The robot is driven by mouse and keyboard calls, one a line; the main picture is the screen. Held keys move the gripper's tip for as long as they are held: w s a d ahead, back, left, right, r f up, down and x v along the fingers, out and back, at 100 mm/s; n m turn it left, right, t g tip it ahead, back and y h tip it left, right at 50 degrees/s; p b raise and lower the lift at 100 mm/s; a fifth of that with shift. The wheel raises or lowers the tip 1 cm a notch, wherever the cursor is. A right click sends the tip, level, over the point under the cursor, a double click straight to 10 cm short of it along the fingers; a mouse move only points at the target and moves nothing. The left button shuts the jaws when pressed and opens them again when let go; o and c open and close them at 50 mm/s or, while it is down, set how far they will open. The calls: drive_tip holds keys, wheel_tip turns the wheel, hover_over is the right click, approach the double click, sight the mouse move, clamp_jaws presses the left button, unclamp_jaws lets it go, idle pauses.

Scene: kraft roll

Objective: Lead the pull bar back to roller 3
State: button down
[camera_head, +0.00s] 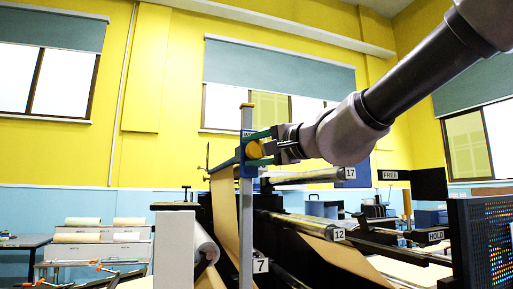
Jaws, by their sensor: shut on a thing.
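My gripper (258,148) has green fingers and is closed around a round yellow knob (254,150), beside a blue bracket-like part near the top of a grey upright post. The knob seems to belong to the pull bar, whose length is mostly hidden behind the post. A brown kraft web (224,210) hangs down just left of the post, below the gripper's height. No label for roller 3 can be read in this view, so I cannot tell which roller it is.
The grey post (246,230) stands directly before the web. Rollers labelled 17 (308,176) and 12 (300,224) lie to the right; a 7 label (261,265) is low down. A perforated dark panel (484,245) stands at right. Space above the machine is open.

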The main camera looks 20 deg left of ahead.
wheel_tip(320, 180, down, 15)
drive_tip(key=shift+f, duration=0.2)
idle(0.6)
drive_tip(key=shift+f, duration=0.1)
wheel_tip(320, 180, down, 17)
drive_tip(key=shift+w+d+f, duration=0.2)
drive_tip(key=shift+w+d, duration=0.1)
drive_tip(key=shift+d, duration=0.1)
idle(0.4)
